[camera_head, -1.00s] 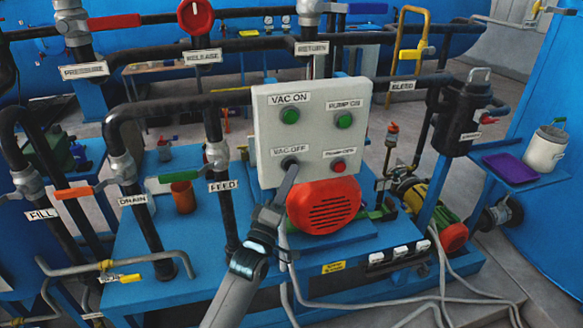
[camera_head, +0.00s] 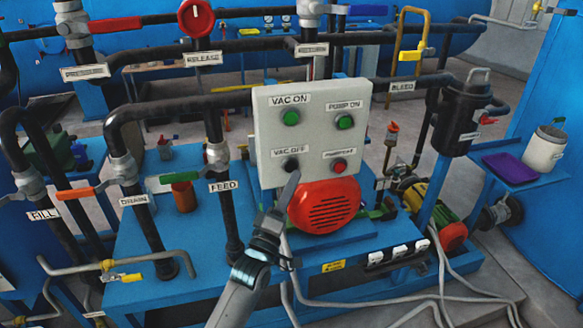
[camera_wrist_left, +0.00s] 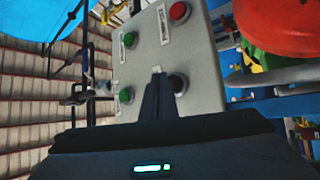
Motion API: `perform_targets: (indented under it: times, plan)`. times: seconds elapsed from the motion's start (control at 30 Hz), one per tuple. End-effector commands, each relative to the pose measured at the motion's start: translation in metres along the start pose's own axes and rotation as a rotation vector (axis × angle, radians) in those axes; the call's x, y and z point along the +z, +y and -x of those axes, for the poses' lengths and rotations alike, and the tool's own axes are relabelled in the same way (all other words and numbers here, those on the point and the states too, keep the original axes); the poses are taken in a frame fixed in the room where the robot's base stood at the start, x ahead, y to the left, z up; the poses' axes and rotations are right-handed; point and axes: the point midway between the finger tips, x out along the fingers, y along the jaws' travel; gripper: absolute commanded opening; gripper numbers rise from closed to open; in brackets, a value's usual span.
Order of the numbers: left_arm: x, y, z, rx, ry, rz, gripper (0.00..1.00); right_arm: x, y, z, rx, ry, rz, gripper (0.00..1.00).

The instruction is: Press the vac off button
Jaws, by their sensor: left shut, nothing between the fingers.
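The light grey control panel (camera_head: 312,133) stands in the middle of the head view. Its black vac off button (camera_head: 291,164) is at the lower left, under the VAC OFF label (camera_head: 290,151). My left gripper (camera_head: 294,175) is shut and empty. Its tip is just below the button in the head view; contact cannot be told. In the left wrist view the shut fingers (camera_wrist_left: 157,78) point at the panel, with the black button (camera_wrist_left: 178,83) right beside them. My right gripper is not in view.
The panel also has a green vac on button (camera_head: 291,118), a green pump on button (camera_head: 344,122) and a red button (camera_head: 339,165). A red motor cover (camera_head: 324,206) sits just below the panel. The black feed pipe (camera_head: 222,185) stands to the left.

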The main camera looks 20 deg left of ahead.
Motion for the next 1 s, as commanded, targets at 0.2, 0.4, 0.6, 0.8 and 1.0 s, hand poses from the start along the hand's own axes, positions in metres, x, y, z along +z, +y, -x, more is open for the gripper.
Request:
perform_targets:
  times: [0.2,0.4,0.6,0.8,1.0]
  plan:
    - [0.008,0.010,0.011,-0.002,0.000,0.002,0.00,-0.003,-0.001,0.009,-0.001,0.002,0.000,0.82]
    - [0.017,0.018,0.023,0.000,0.000,0.002,0.00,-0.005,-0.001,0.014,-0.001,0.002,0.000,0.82]
    - [0.023,0.023,0.031,-0.001,-0.001,0.000,0.00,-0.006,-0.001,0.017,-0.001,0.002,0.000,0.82]
    - [0.023,0.023,0.032,0.000,0.000,0.000,0.00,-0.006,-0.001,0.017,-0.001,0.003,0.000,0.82]
    - [0.023,0.023,0.032,0.000,0.000,0.000,0.00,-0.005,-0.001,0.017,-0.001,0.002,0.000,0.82]
